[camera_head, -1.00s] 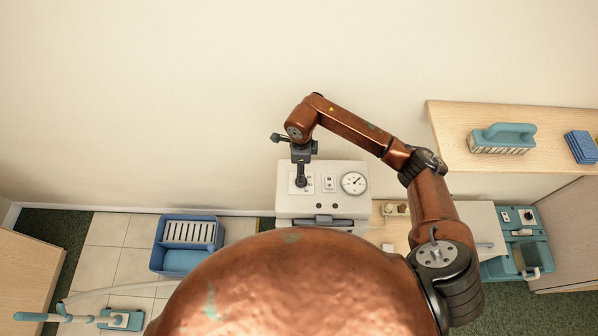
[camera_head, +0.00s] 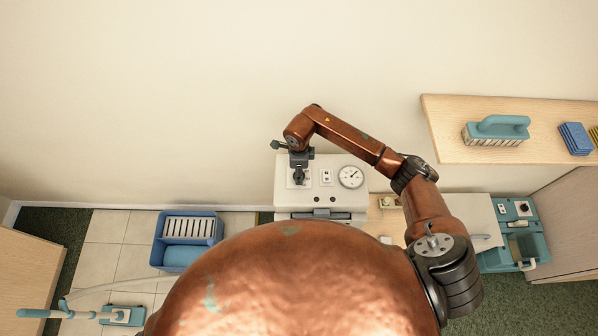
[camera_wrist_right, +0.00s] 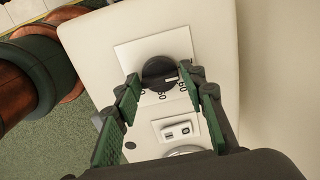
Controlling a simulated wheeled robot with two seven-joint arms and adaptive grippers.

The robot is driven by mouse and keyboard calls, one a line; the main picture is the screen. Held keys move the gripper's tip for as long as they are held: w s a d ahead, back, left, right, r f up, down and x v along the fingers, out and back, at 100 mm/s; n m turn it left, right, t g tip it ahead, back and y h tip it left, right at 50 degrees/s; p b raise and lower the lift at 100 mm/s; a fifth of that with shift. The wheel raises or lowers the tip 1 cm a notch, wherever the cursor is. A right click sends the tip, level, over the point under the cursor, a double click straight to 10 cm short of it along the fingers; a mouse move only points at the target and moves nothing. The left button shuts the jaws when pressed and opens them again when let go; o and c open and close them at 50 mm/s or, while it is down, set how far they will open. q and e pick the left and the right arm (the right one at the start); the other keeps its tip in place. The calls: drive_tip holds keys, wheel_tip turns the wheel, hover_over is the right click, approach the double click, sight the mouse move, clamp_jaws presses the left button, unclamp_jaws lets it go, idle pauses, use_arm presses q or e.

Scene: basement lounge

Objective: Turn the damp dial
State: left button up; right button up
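The damp dial (camera_wrist_right: 160,72) is a round black knob with a pale mark, on a white plate with printed numbers. It sits on the top of a white machine (camera_head: 349,203). My right gripper (camera_wrist_right: 160,76) is open, its green-padded fingers on either side of the dial in the right wrist view. I cannot tell whether the pads touch it. In the head view the right gripper (camera_head: 299,180) points down over the plate and hides most of the dial. My left gripper is not in view.
A switch plate (camera_head: 326,177) and a round gauge (camera_head: 351,177) are right of the dial. A wooden shelf (camera_head: 445,145) holds a teal brush (camera_head: 497,131) and blue pads (camera_head: 575,138). A blue crate (camera_head: 158,245) stands left. The wall is behind the machine.

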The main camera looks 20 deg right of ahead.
drive_tip(key=c, duration=0.7)
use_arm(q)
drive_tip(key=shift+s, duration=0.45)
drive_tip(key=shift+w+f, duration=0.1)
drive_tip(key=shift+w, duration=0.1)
use_arm(e)
drive_tip(key=shift+m, duration=0.4)
drive_tip(key=m+b, duration=0.1)
drive_tip(key=m, duration=0.1)
drive_tip(key=shift+m, duration=0.4)
drive_tip(key=m, duration=0.3)
drive_tip(key=shift+b, duration=0.3)
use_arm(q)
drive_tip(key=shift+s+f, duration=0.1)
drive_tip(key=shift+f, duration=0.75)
use_arm(e)
drive_tip(key=shift+m, duration=1.6)
